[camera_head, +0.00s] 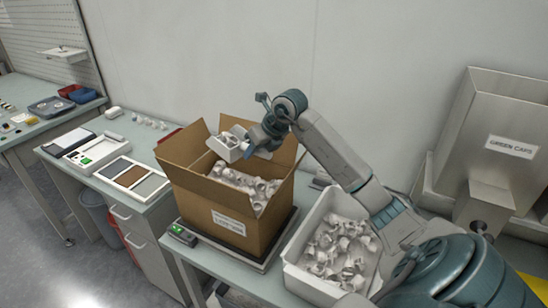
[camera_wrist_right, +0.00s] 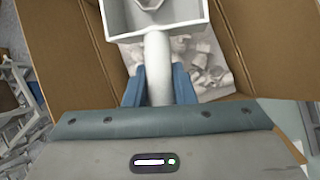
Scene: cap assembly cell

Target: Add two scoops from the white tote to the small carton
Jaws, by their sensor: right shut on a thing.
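The small carton (camera_head: 215,208) is an open brown cardboard box with raised flaps, standing on a scale. White and grey cap-like parts (camera_head: 245,182) lie inside it. The white tote (camera_head: 297,248) stands to its right, holding many similar parts (camera_head: 340,250). My right gripper (camera_head: 262,138) is over the carton, shut on the handle of a white scoop (camera_head: 228,146). In the right wrist view the scoop's handle (camera_wrist_right: 158,70) sits between the blue fingers (camera_wrist_right: 158,88), and at least one part shows in the scoop's pan. My left gripper is not in view.
The scale display (camera_head: 178,231) glows green at the carton's front left. A steel chute labelled GREEN CAPS (camera_head: 510,147) stands at right. A sectioned tray (camera_head: 132,175) and a second scale (camera_head: 82,150) are on the bench at left. A wall stands close behind.

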